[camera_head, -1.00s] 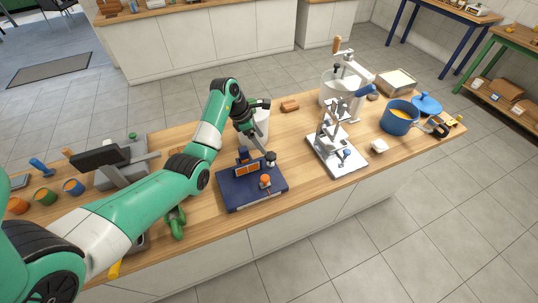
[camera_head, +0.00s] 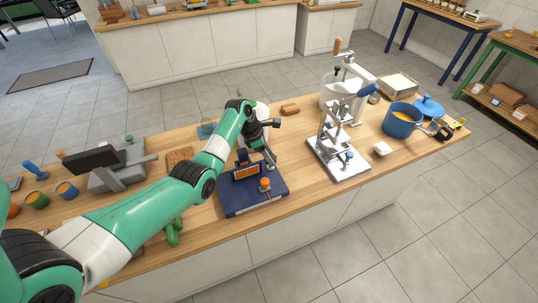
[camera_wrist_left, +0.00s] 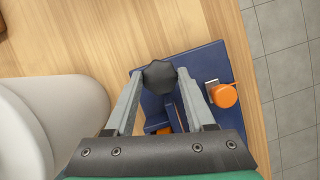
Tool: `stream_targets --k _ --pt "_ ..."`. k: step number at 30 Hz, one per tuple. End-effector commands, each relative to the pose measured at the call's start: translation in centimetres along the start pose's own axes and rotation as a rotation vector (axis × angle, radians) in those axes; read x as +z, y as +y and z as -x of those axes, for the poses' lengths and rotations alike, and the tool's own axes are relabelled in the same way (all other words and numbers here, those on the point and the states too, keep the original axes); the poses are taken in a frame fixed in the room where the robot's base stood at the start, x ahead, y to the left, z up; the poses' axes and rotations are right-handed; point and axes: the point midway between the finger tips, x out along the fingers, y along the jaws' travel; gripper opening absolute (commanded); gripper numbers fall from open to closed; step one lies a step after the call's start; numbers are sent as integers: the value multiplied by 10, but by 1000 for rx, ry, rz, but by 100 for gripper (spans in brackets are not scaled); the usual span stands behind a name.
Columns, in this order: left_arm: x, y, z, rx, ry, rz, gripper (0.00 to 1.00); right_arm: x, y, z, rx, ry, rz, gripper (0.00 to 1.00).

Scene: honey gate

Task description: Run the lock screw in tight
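A black lobed knob (camera_wrist_left: 159,75), which I take to be the lock screw's head, stands at the edge of the dark blue fixture (camera_wrist_left: 208,62). In the left wrist view it sits between the two grey fingertips of my left gripper (camera_wrist_left: 159,78). The fingertips are apart by about the knob's width; I cannot tell whether they press on it. In the head view my left gripper (camera_head: 270,164) is low over the back right of the blue fixture (camera_head: 238,203), and it hides the knob. An orange knob (camera_head: 265,185) stands in front; it also shows in the wrist view (camera_wrist_left: 224,96). My right gripper is out of view.
A metal lever device on a white plate (camera_head: 350,172) stands to the right, with a blue pot (camera_head: 400,120) beyond it. A white container (camera_wrist_left: 60,115) is near the gripper. A green object (camera_head: 173,232) lies left of the fixture. Bare wood lies between fixture and plate.

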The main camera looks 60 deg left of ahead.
Motion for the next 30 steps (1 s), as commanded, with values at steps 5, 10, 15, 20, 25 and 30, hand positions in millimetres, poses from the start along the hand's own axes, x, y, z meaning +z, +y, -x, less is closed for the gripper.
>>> stream_targets --k 5,10,15,20,25,30 --pt "0 0 0 -1 0 0 4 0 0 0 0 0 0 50" --pt "0 0 0 -3 0 -4 0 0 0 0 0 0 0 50" --pt "0 0 0 -15 0 -34 0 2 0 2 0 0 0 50" --pt "0 1 -1 -43 -1 -102 0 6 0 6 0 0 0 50" --pt "-1 2 -4 -90 -1 -216 0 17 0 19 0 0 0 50" --pt "-1 3 -6 -131 -2 -319 0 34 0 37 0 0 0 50"
